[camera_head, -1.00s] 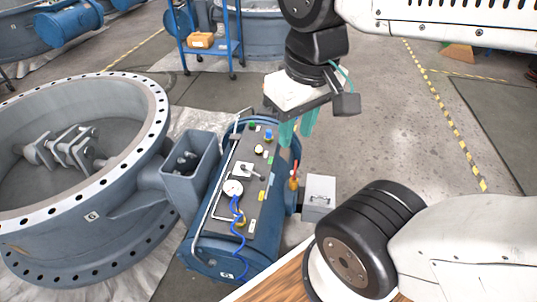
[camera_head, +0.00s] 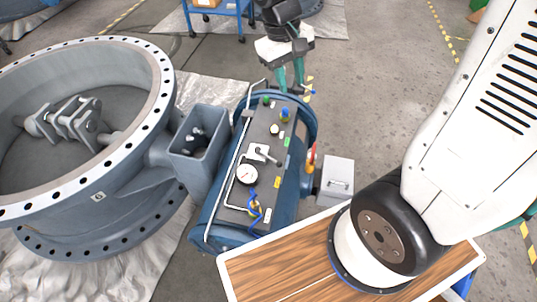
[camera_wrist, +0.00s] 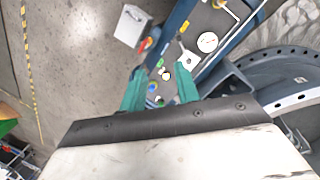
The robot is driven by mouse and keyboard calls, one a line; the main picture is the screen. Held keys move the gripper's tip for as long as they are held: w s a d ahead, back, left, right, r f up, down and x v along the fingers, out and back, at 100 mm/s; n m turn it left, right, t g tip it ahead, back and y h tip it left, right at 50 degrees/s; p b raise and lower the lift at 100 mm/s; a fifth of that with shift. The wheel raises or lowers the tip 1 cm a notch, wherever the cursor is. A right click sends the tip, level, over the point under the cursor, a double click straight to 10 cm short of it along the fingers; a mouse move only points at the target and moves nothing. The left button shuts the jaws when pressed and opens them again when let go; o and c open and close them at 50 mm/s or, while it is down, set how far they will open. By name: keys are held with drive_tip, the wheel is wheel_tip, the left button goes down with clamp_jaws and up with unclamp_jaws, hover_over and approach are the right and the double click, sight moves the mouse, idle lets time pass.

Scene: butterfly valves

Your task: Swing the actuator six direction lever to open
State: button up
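The blue actuator (camera_head: 293,203) carries a dark grey control panel. A small silver direction lever (camera_head: 263,153) sits on a light plate mid-panel, between the gauge (camera_head: 247,174) and the coloured buttons; it also shows in the wrist view (camera_wrist: 188,56). I cannot read its label or position. My gripper (camera_head: 291,86) has two green fingers. It is above and beyond the far end of the panel, apart from the lever. In the wrist view the fingers (camera_wrist: 160,97) stand apart with nothing held between them, and the buttons show between them.
A large flanged valve body (camera_head: 97,197) stands left of the actuator. An orange-red handle (camera_head: 311,158) and a grey box (camera_head: 337,180) are on its right. Blue tubing (camera_head: 256,207) hangs at the near end. A blue cart (camera_head: 214,10) stands behind.

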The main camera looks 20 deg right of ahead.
drive_tip(key=w+a+f+n+g+h, duration=0.1)
drive_tip(key=w+a+f, duration=0.15)
drive_tip(key=f, duration=0.45)
drive_tip(key=w+a+f+n, duration=0.1)
drive_tip(key=w+f, duration=0.3)
drive_tip(key=f, duration=0.4)
drive_tip(key=n+g+h, duration=0.1)
approach(270, 158)
drive_tip(key=x, duration=0.8)
drive_tip(key=shift+s+d+f, duration=0.1)
drive_tip(key=shift+d, duration=0.05)
clamp_jaws()
